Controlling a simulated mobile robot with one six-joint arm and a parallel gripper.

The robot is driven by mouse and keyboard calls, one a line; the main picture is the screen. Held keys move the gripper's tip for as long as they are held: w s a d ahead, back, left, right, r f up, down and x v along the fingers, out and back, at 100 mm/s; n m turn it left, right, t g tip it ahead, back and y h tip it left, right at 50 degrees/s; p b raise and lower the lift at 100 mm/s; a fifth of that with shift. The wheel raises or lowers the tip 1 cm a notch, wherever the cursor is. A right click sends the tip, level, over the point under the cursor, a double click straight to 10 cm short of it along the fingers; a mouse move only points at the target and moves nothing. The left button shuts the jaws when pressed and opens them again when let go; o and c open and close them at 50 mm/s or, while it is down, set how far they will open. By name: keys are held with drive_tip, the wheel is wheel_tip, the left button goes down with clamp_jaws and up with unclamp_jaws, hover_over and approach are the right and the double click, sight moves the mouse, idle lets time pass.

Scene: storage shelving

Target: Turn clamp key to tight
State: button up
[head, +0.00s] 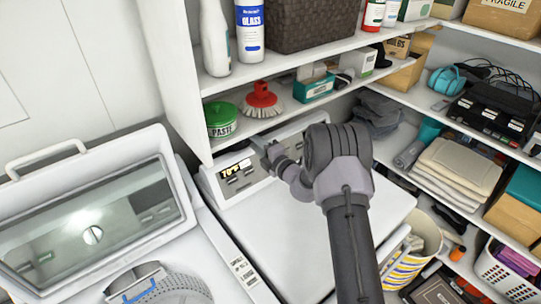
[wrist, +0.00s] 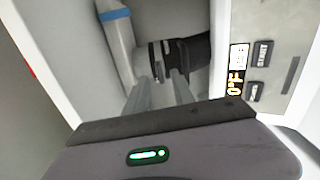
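My gripper (head: 268,157) reaches to the back of the white machine, beside its control panel. In the wrist view my two grey fingers (wrist: 163,88) stand apart with a gap between them. Just beyond their tips is a dark ribbed cylindrical piece with a pale collar (wrist: 184,56), which looks like the clamp key. A grey bar with a blue band (wrist: 121,42) runs up beside it on the left. I cannot tell whether the fingers touch the piece. No tight mark can be read, and in the head view my gripper hides the piece.
The control panel (head: 238,176) with a lit display is close to my gripper, and also shows in the wrist view (wrist: 262,60). A shelf above holds a green paste tin (head: 220,118) and a red brush (head: 262,100). An open-lidded washer (head: 95,215) stands at left.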

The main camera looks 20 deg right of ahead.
drive_tip(key=v, duration=1.3)
drive_tip(key=shift+s, duration=0.2)
drive_tip(key=shift+b, duration=0.3)
